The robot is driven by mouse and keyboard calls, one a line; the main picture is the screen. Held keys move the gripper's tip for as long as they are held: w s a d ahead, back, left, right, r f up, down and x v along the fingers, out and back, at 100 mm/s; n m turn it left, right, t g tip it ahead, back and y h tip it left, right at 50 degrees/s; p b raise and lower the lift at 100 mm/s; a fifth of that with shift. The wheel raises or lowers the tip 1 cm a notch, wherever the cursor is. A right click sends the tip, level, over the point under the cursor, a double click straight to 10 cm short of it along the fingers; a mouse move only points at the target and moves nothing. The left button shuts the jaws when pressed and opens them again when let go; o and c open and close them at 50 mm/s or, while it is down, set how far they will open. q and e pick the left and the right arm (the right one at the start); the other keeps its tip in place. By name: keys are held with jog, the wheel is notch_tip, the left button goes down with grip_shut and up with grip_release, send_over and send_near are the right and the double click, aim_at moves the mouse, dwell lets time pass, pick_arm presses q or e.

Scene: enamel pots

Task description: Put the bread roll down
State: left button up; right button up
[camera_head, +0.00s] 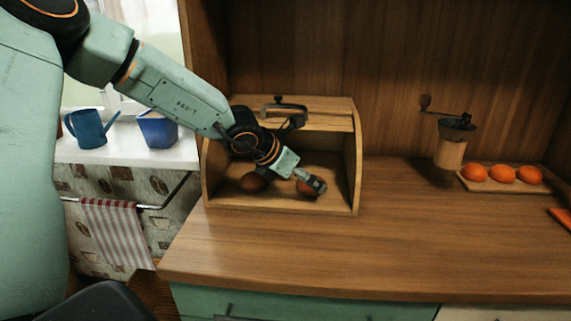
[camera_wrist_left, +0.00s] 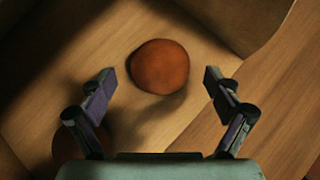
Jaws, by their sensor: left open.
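My left gripper (camera_head: 316,184) reaches into the open wooden bread box (camera_head: 358,165). A brown bread roll (camera_head: 304,188) lies on the box floor at the gripper, partly hidden by it. In the left wrist view the same roll (camera_wrist_left: 160,66) rests on the wood just beyond the open fingers, between their lines, with a gap on both sides. A second brown roll (camera_head: 253,182) lies to the left in the box. In the left wrist view, a dark round edge (camera_wrist_left: 66,150) shows behind the left finger. My right gripper is out of view.
The box's side walls stand close to the gripper, and its lid is raised. A coffee grinder (camera_head: 452,150) and a board (camera_head: 500,186) with oranges (camera_head: 503,174) stand at right. A blue watering can (camera_head: 88,128) and blue pot (camera_head: 158,130) stand on the sill. The middle counter is clear.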

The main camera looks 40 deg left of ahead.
pick_arm(q)
jog(key=p+v, duration=0.1)
jog(key=v, duration=0.4)
jog(key=shift+s+r, duration=0.1)
jog(key=shift+r, duration=0.25)
jog(key=shift+p+v, duration=2.45)
jog(key=shift+p, duration=4.15)
jog(key=shift+f, duration=0.2)
